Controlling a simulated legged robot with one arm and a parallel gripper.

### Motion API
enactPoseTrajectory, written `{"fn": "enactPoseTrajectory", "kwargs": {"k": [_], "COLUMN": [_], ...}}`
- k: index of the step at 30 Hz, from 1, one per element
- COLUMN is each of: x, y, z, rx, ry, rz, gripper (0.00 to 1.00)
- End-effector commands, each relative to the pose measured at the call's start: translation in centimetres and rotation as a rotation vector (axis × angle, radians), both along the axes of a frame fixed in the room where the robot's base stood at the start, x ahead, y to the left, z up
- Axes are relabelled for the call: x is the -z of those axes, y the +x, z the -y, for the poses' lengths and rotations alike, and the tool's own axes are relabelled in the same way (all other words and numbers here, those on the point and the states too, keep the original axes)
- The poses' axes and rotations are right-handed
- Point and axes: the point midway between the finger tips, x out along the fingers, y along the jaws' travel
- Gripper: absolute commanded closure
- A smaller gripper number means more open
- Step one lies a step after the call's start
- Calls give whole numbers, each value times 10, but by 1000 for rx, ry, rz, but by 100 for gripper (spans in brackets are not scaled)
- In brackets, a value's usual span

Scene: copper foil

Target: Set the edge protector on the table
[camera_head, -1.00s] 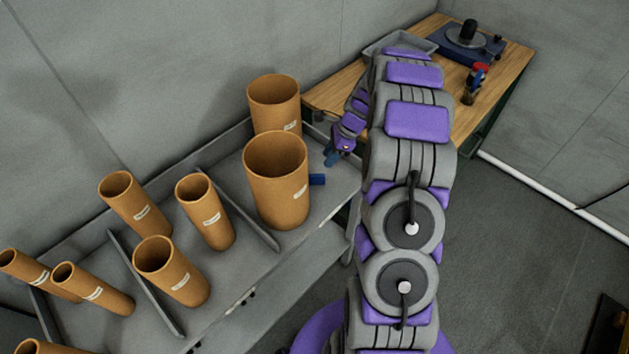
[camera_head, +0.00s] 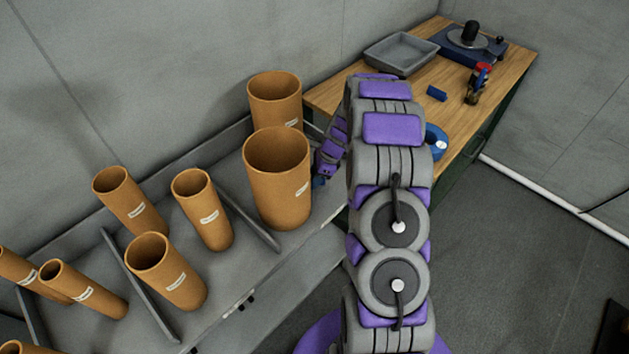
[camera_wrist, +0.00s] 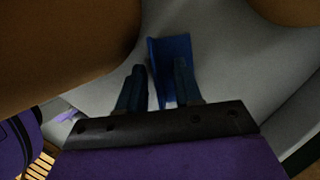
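The edge protector (camera_wrist: 157,52), a blue angled strip, lies on the grey shelf in the wrist view, between two brown tubes. My gripper (camera_wrist: 158,72) is over it with two dark blue fingers apart. The strip shows in the gap and passes behind the right finger; a gap shows at the left finger. In the head view my gripper (camera_head: 319,181) is low beside the large front tube (camera_head: 277,178), and I cannot make out the strip there. The wooden table (camera_head: 507,75) stands at the back right.
On the table are a grey tray (camera_head: 400,54), a small blue block (camera_head: 437,93), a blue ring (camera_head: 436,141) partly behind my arm, a red-topped tool (camera_head: 478,84) and a dark blue device (camera_head: 463,47). Several brown tubes stand on the grey rack (camera_head: 235,285) with dividers.

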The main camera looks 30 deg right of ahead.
Motion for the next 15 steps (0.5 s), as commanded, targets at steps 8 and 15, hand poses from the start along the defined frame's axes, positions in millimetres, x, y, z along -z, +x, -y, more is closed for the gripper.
{"fn": "enactPoseTrajectory", "kwargs": {"k": [8,15], "x": [0,0], "y": [0,0], "z": [2,2], "rx": [0,0], "ry": [3,2], "rz": [-1,-2], "gripper": [83,100]}}
